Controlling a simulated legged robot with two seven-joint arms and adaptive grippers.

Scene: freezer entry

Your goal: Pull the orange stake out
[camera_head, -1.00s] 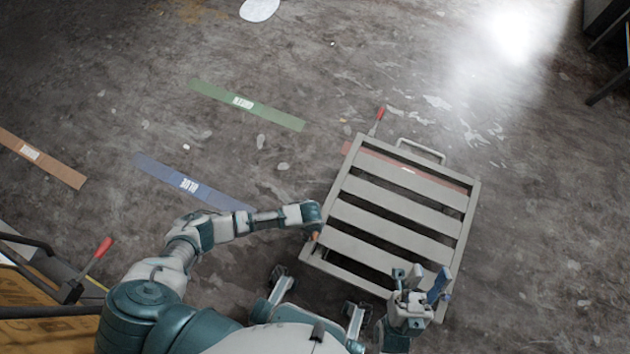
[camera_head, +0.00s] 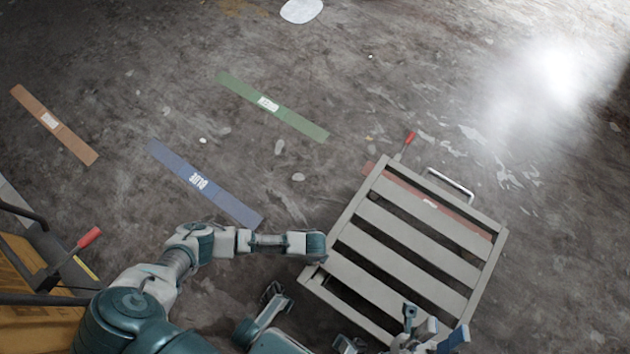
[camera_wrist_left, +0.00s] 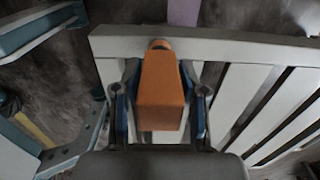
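The orange stake (camera_wrist_left: 161,90) is a thick block that narrows to a round end at the pale rail of the slatted cart (camera_wrist_left: 230,50). In the left wrist view it sits between both fingers of my left gripper (camera_wrist_left: 160,100), which close in on its sides. In the head view my left gripper (camera_head: 316,245) is at the left rail of the slatted cart (camera_head: 404,222) and the stake is hidden. Whether the stake's end is still in the rail is unclear. My right gripper (camera_head: 432,326) is open and empty over the cart's near right corner.
Green (camera_head: 270,105), blue (camera_head: 205,184) and brown (camera_head: 54,124) strips lie on the floor; a red strip (camera_head: 378,178) runs under the cart. A red-handled lever (camera_head: 408,142) stands behind the cart. Yellow equipment with a red lever (camera_head: 88,238) is at lower left.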

